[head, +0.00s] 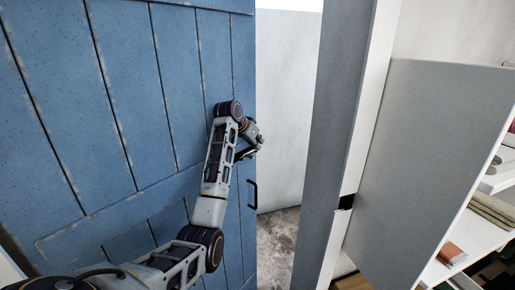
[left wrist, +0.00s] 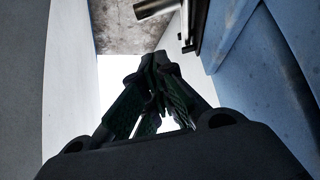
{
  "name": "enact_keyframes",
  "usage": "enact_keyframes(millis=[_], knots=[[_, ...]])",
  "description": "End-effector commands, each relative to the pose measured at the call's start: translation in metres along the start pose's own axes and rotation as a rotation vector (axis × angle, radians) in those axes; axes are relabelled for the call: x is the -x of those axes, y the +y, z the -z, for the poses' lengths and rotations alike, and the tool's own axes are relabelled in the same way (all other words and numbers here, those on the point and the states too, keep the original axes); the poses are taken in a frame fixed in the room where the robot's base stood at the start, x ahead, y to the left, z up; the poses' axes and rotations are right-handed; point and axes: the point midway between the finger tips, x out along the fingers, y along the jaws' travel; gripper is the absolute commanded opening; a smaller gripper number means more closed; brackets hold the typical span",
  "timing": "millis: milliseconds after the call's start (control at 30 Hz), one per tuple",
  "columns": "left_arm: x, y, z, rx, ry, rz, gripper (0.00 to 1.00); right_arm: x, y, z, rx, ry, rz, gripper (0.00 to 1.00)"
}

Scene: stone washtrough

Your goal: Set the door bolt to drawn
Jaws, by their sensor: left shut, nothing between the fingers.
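The blue plank door (head: 130,90) fills the left of the head view and also shows on the right of the left wrist view (left wrist: 270,70). In the left wrist view a short metal rod (left wrist: 153,9), which looks like the bolt, sticks out near a dark fitting (left wrist: 195,25) by the door edge. How far it is drawn I cannot tell. My left gripper (head: 259,143) is at the door's free edge, above the black handle (head: 252,194). In the left wrist view its fingers (left wrist: 160,62) are together and empty, apart from the rod. My right gripper is out of view.
The door stands open, with a pale wall (head: 285,110) and stone floor (head: 278,235) beyond. A grey door post (head: 328,130) with a dark recess (head: 346,202) stands to the right. Further right are a grey panel (head: 420,160) and shelves (head: 470,235) with small items.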

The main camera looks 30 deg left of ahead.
Motion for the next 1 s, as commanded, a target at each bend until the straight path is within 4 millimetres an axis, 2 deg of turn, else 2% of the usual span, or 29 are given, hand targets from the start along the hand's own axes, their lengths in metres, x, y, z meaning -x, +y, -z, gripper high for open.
enact_keyframes(millis=[500, 700, 1000], knots=[[0.066, -0.001, 0.000, -0.001, 0.003, 0.002, 0.00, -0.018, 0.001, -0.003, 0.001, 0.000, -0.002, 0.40], [0.078, 0.000, 0.000, 0.000, 0.002, 0.001, 0.00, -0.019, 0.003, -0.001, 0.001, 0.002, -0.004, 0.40], [0.079, 0.000, 0.001, 0.000, 0.002, 0.000, 0.00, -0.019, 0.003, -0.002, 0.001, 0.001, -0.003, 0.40]])
